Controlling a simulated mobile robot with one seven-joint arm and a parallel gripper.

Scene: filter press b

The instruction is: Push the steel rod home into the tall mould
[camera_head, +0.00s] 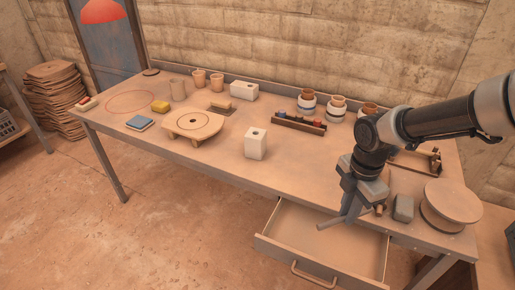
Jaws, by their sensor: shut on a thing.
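The tall mould (255,146) is a white upright block with a dark hole in its top. It stands on the table near the middle of the front edge. My gripper (350,213) is at the right, over the table's front edge by the open drawer, well apart from the mould. It is shut on the steel rod (328,224), a thin grey bar. The rod's visible end sticks out to the left, lying nearly level and a little tilted. The rest of the rod is hidden by the fingers.
An open, empty drawer (325,240) juts from the table's front. A rack (299,124) and jars stand behind. A grey block (403,208) and a round disc (453,200) are right.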

